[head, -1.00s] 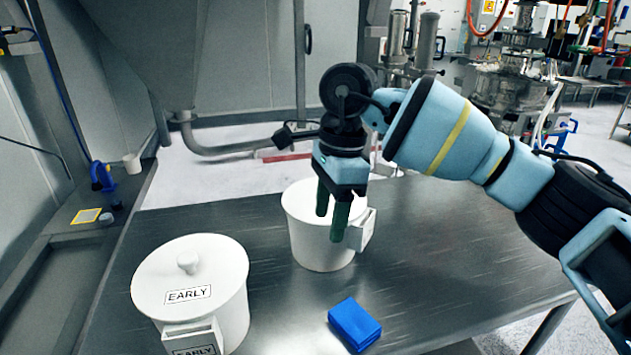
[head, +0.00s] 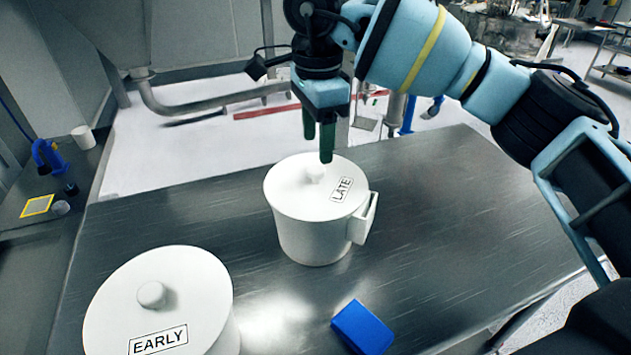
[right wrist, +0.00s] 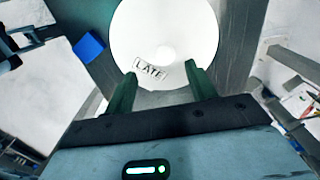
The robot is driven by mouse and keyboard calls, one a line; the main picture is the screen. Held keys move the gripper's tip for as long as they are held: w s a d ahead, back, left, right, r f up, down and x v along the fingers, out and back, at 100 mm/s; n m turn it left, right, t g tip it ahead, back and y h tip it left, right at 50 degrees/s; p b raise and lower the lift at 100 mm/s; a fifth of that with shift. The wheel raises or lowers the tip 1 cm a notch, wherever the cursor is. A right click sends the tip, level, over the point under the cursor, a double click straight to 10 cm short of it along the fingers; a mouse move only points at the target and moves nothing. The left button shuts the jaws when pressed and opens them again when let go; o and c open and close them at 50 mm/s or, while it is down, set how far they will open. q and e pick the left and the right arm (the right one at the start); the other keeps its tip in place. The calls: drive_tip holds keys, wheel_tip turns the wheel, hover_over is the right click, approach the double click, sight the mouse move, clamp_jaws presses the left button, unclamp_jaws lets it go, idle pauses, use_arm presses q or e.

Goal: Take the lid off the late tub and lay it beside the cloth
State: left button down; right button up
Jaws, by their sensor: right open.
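The late tub (head: 312,240) is white with a side handle and stands on the metal table. Its white lid (head: 290,192) is on it, with a round knob (head: 315,172) and a LATE label. My right gripper (head: 319,150) is open and empty, pointing down just above the lid near the knob. In the right wrist view its green fingers (right wrist: 158,82) are apart, with the lid (right wrist: 185,25) and knob (right wrist: 165,53) just beyond their tips. The folded blue cloth (head: 362,327) lies on the table in front of the tub; it also shows in the right wrist view (right wrist: 89,46). My left gripper is out of view.
A second white tub with a lid (head: 190,290) labelled EARLY stands at the front left. The table (head: 450,210) is clear to the right of the late tub and cloth. A side counter at left holds a yellow-framed square (head: 37,206) and a cup (head: 83,137).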

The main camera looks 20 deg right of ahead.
sight(316, 169)
drive_tip(key=shift+w+f, duration=0.1)
drive_tip(key=shift+f, duration=0.45)
drive_tip(key=f, duration=0.4)
drive_tip(key=shift+w+f+p, duration=0.1)
drive_tip(key=shift+w+p, duration=0.15)
drive_tip(key=shift+p, duration=0.1)
drive_tip(key=shift+f, duration=0.25)
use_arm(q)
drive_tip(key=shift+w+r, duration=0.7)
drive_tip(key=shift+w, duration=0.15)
use_arm(e)
drive_tip(key=shift+c, duration=0.2)
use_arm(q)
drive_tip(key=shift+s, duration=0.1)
use_arm(e)
clamp_jaws()
